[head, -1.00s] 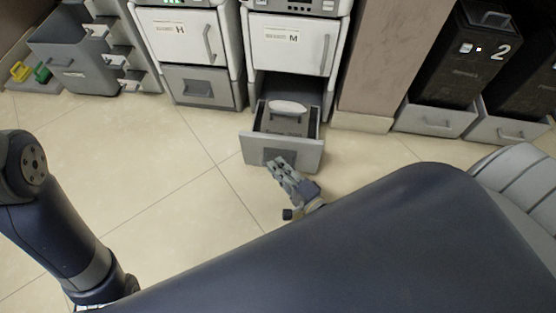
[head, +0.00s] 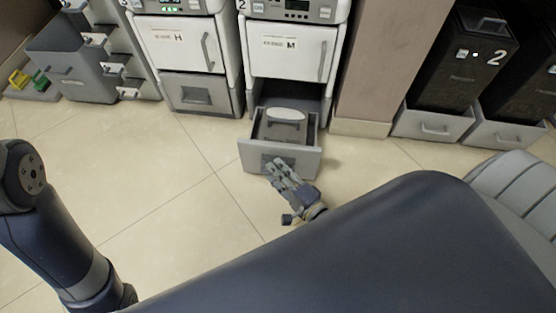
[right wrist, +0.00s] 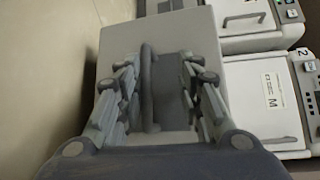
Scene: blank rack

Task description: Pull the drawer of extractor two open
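Extractor two (head: 290,48), a white unit with a "2" label and an "M" door, stands at the top middle of the head view. Its grey bottom drawer (head: 258,158) is pulled out over the floor, with a dark grey container with a light top (head: 286,118) inside. My right gripper (head: 280,170) is at the drawer front. In the right wrist view its fingers (right wrist: 163,92) are spread on both sides of the upright-looking handle bar (right wrist: 148,88), with visible gaps. My left gripper is out of view; only part of that arm shows at the left.
A similar unit with an "H" door (head: 182,46) stands to the left, its lower drawer (head: 200,92) shut. A wood-toned pillar (head: 378,60) and black bins (head: 462,65) stand to the right. The tiled floor (head: 150,180) before the units is clear.

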